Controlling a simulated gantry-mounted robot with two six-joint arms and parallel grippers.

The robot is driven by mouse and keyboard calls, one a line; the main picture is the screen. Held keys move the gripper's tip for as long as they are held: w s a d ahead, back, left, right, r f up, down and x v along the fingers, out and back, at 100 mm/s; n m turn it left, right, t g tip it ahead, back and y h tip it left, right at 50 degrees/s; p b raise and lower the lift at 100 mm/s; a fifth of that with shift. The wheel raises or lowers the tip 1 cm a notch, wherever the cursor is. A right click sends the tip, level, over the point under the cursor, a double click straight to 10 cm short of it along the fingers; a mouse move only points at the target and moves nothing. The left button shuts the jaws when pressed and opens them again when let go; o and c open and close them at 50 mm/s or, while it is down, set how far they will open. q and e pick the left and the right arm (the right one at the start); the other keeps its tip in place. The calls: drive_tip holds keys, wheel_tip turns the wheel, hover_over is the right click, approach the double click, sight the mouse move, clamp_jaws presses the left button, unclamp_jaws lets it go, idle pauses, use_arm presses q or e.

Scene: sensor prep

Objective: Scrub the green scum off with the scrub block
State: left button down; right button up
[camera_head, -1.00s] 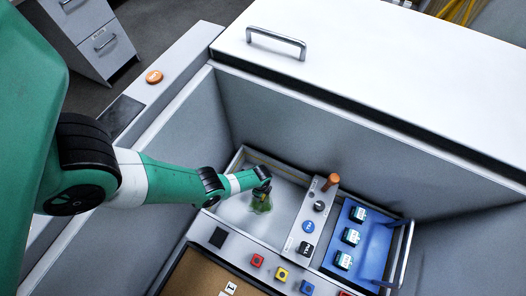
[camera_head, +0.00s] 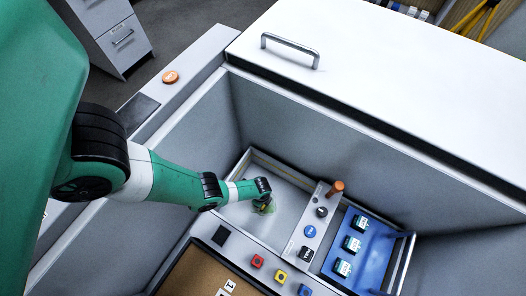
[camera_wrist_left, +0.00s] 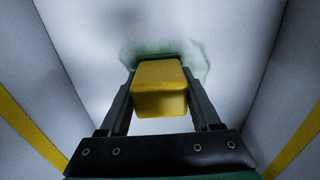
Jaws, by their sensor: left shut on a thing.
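My left gripper (camera_wrist_left: 160,95) is shut on the yellow scrub block (camera_wrist_left: 160,88), pointing down into a pale recessed basin (camera_head: 283,228). In the left wrist view the block sits between the two dark fingers. Green scum (camera_wrist_left: 204,62) shows as a thin, broken ring around the block's far end and sides; the part under the block is hidden. In the head view a small, faint green patch (camera_head: 270,208) shows beside the gripper tip. Whether the block touches the basin floor is hard to tell. My right gripper is out of view.
Basin walls, with yellow stripes (camera_wrist_left: 27,133) in the wrist view, stand close on both sides. Right of the basin are an orange-brown knob (camera_head: 336,187) and a blue tray (camera_head: 338,255) with several small blocks. Coloured buttons (camera_head: 281,276) line the front panel.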

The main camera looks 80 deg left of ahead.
use_arm(q)
drive_tip(key=shift+s+d+f, duration=0.1)
drive_tip(key=shift+s+d, duration=0.05)
drive_tip(key=shift+s, duration=0.2)
drive_tip(key=shift+s+d+p, duration=0.3)
drive_tip(key=shift+s+d, duration=0.05)
drive_tip(key=shift+d, duration=0.05)
drive_tip(key=shift+s+d+p, duration=0.45)
drive_tip(key=shift+s+d, duration=0.55)
drive_tip(key=shift+d, duration=0.15)
drive_tip(key=shift+w, duration=0.15)
drive_tip(key=shift+w+a, duration=0.15)
drive_tip(key=shift+w, duration=0.05)
drive_tip(key=shift+r, duration=0.2)
drive_tip(key=shift+w, duration=0.1)
